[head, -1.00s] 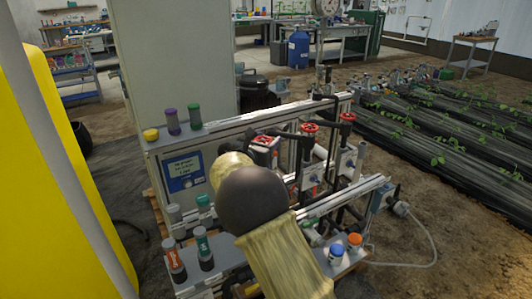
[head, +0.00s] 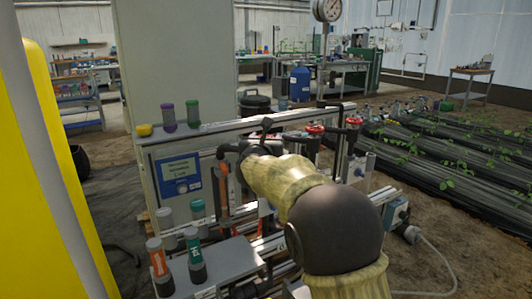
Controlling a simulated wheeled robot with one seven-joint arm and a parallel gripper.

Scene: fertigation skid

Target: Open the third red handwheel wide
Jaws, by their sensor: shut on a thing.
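Two red handwheels show on the skid in the head view, a middle one (head: 315,128) and a right one (head: 353,121). My arm reaches in from the lower right over the skid's front. My dark gripper (head: 240,147) is at the upper left end of it, level with the row of handwheels and left of the two visible ones. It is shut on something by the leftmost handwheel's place. That wheel is hidden behind my gripper and wrist, so its turn position cannot be told.
The skid's front shelf (head: 222,262) carries capped tubes. A pressure gauge (head: 327,10) rises behind the skid. Plant beds (head: 440,150) lie at right.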

